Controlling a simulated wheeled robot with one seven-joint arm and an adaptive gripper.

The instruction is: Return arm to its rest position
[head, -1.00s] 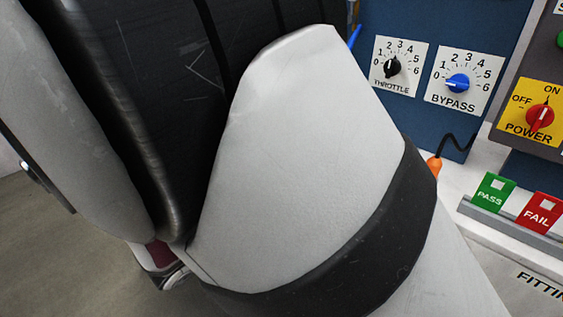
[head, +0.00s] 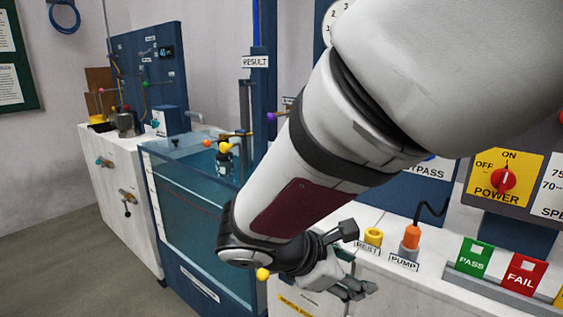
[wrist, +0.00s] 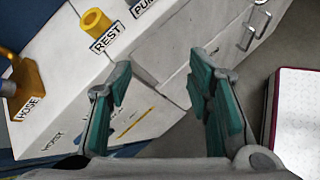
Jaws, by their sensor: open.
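My arm crosses the head view from the upper right down to the lower middle. My gripper (head: 355,288) hangs at the front of the white bench (head: 440,297), low in the head view. In the wrist view my gripper (wrist: 160,95) shows two teal-padded fingers spread apart with nothing between them. Below them are the bench front and the floor. The fingers appear clear of the bench, though the exact gap cannot be told.
A yellow ring marked REST (head: 373,237) and an orange plug marked PUMP (head: 411,238) stand on the bench top. Green PASS (head: 474,258) and red FAIL (head: 524,275) tags stand to the right. A water tank (head: 195,205) is at left.

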